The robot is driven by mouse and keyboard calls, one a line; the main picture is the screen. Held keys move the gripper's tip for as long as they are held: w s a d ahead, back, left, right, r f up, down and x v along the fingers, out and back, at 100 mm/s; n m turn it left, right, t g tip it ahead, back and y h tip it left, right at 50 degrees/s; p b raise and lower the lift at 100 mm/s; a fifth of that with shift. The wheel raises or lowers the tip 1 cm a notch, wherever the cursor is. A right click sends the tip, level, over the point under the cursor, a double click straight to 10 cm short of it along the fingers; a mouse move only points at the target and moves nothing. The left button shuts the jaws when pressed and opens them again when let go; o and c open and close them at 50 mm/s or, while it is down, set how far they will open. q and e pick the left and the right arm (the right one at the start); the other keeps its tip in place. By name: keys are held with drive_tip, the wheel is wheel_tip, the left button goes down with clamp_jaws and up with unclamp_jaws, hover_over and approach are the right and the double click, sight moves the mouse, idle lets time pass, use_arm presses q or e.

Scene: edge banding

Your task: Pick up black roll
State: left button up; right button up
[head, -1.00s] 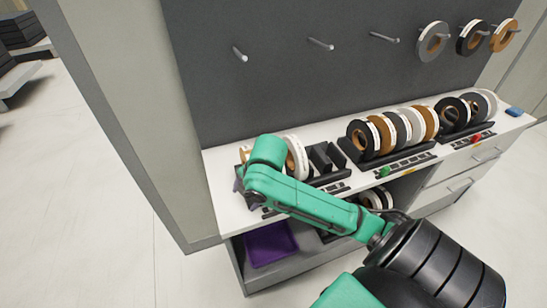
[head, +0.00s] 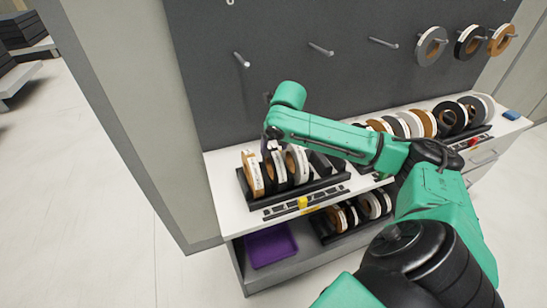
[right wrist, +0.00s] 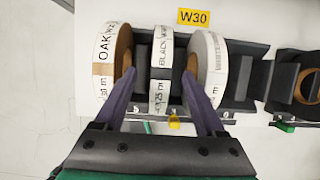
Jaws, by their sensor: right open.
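The black roll (right wrist: 161,62) stands upright in a black rack, its white label reading "BLACK" in the right wrist view. In the head view it (head: 276,172) is partly hidden under my gripper. An oak roll (right wrist: 112,65) is on its left and a white-labelled roll (right wrist: 208,72) on its right. My right gripper (right wrist: 158,76) is open, one finger on each side of the black roll in the picture. I cannot tell how deep the fingers reach. In the head view the right gripper (head: 271,148) is above the left rack. My left gripper is not in view.
The rack (head: 300,193) sits on a white shelf top (head: 225,205). More rolls stand in racks to the right, and rolls hang on wall pegs (head: 432,47). A purple bin (head: 270,245) is on the lower shelf. A yellow tag (head: 303,203) marks the rack's front.

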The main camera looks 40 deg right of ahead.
sight(274, 150)
drive_tip(key=x, duration=0.3)
drive_tip(key=shift+d+f+p, duration=0.1)
drive_tip(key=shift+f+p, duration=0.2)
drive_tip(key=shift+f, duration=0.1)
drive_tip(key=shift+s+r, duration=0.1)
drive_tip(key=c, duration=1.1)
clamp_jaws()
drive_tip(key=shift+r, duration=0.1)
